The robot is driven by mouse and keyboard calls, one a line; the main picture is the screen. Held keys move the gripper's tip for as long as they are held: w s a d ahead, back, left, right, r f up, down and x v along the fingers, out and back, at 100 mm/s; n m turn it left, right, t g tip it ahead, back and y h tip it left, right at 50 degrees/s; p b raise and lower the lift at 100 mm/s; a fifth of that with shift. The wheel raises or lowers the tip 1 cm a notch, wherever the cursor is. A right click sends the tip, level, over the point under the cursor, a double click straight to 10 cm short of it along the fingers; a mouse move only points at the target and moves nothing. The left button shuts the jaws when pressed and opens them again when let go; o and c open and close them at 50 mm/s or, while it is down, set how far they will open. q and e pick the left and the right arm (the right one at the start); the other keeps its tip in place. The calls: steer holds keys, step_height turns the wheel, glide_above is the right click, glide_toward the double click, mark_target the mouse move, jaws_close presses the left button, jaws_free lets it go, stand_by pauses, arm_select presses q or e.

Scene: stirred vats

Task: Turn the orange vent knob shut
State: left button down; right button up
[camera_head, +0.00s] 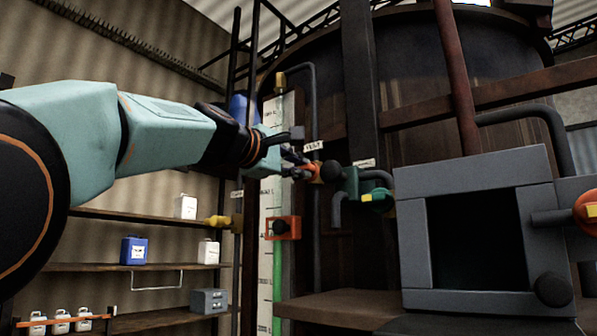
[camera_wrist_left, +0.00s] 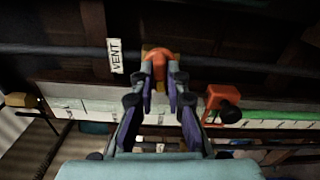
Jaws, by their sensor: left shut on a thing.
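The orange vent knob (camera_head: 312,171) is on a pipe in front of the big dark vat. In the left wrist view the knob (camera_wrist_left: 159,66) sits between my fingertips, beside a white label reading VENT (camera_wrist_left: 115,56). My left gripper (camera_head: 300,172) reaches it from the left and is shut on it. In the left wrist view my left gripper (camera_wrist_left: 158,78) has a finger on each side of the knob. The knob's far side is hidden. My right gripper is not in view.
A dark green valve body (camera_head: 345,182) with a teal and yellow knob (camera_head: 377,197) is close on the right. An orange bracket with a black knob (camera_head: 283,228) is below. A grey box (camera_head: 475,232) stands at right. Shelves (camera_head: 150,267) hold jugs at left.

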arm_select(q)
steer(key=shift+f+m, duration=0.15)
steer(key=shift+m, duration=0.35)
steer(key=shift+d+f, duration=0.1)
steer(key=c, duration=1.7)
jaws_free()
steer(key=o, duration=0.4)
steer(key=shift+s+r, duration=0.25)
steer(key=shift+s, duration=0.15)
steer(key=shift+c, duration=0.2)
steer(key=shift+w, duration=0.25)
